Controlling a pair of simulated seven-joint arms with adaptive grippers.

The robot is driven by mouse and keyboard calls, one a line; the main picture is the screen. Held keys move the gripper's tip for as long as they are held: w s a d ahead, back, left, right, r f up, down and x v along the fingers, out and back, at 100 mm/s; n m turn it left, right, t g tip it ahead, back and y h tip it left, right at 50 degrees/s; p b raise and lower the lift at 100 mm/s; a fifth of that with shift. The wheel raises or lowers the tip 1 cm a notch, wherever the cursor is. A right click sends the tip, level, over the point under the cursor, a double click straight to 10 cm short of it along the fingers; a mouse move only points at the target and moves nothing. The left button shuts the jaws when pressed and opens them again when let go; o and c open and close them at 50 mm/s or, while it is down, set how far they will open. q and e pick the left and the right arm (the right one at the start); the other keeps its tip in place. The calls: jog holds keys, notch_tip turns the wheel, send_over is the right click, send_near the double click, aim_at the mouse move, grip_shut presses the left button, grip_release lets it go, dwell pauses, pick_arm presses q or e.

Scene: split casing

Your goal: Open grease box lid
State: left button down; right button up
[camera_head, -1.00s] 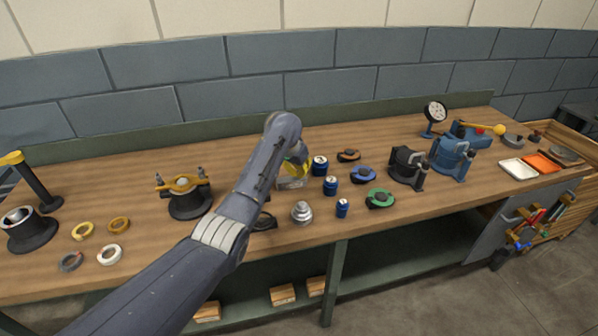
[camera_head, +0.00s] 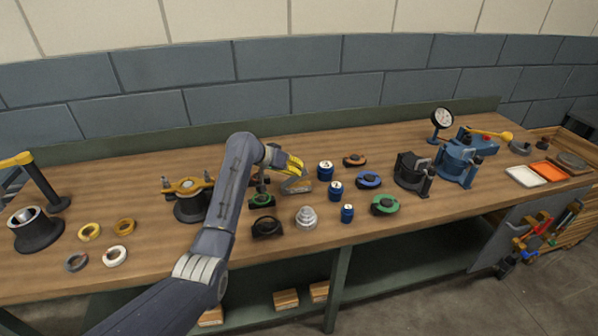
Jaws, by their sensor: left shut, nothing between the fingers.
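The grease box is most likely the small grey and tan box (camera_head: 297,186) near the middle of the bench, under my left gripper. It is small and partly covered, so I cannot tell whether its lid is open. My left gripper (camera_head: 299,168), with yellow on it, reaches in from the left above the box. It is shut with nothing between its fingers. I cannot tell whether it touches the box. My right gripper is not in view.
Blue cans (camera_head: 336,191) and orange, blue and green rings (camera_head: 385,205) stand right of the box. A stepped metal piece (camera_head: 307,217) and a black part (camera_head: 267,228) stand in front. A yellow-topped fixture (camera_head: 189,201) stands left, partly behind my arm.

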pick_arm(q)
jog(key=shift+a+r+h, duration=0.25)
jog(key=shift+r+h, duration=0.1)
jog(key=shift+h, duration=0.05)
jog(key=c, duration=2.1)
grip_release()
jog(key=shift+r, duration=0.1)
jog(key=o, duration=0.8)
jog(key=shift+f, duration=0.25)
jog(key=shift+c, duration=0.2)
jog(key=v, duration=1.2)
jog(key=shift+s, duration=0.15)
jog(key=shift+f, duration=0.1)
jog(key=shift+d, duration=0.1)
